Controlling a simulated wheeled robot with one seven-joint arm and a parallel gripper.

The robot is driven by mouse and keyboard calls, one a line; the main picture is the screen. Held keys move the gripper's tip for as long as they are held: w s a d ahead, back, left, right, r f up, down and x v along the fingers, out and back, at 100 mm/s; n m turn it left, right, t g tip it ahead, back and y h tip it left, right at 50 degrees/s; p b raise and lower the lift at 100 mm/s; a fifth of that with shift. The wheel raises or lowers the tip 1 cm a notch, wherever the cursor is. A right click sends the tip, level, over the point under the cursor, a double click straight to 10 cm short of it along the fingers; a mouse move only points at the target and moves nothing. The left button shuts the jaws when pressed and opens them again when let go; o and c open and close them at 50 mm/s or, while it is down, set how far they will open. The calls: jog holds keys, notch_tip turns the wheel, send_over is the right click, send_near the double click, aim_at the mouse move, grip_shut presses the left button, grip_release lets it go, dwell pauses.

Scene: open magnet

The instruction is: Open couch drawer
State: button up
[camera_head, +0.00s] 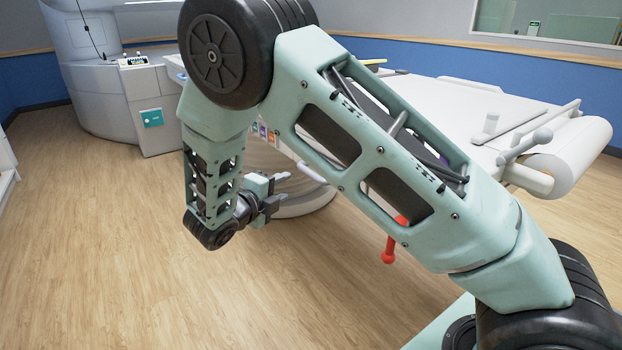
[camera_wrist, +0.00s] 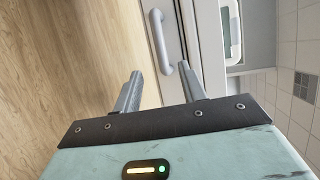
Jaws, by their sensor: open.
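In the wrist view, a pale grey bar handle (camera_wrist: 158,40) stands on a white front panel (camera_wrist: 205,40), ahead of my gripper (camera_wrist: 160,72). The two fingers are apart with nothing between them. The handle lies just beyond the fingertips, and I cannot tell the exact gap. In the head view, my gripper (camera_head: 283,188) is low, beside the round base (camera_head: 305,203) under the white couch (camera_head: 480,100). My own arm hides much of the couch's near side, and the drawer front is not clearly seen there.
A red lever (camera_head: 389,250) hangs below the couch. A white roll (camera_head: 580,155) and a grey lever (camera_head: 528,143) are at its right end. The magnet housing (camera_head: 95,85) with a teal panel (camera_head: 152,118) stands at the back left. The wooden floor (camera_head: 90,240) at left is clear.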

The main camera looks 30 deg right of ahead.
aim_at(308, 174)
jog(key=b+x, duration=0.2)
jog(key=x, duration=1.2)
jog(key=shift+d+f, duration=0.15)
grip_shut()
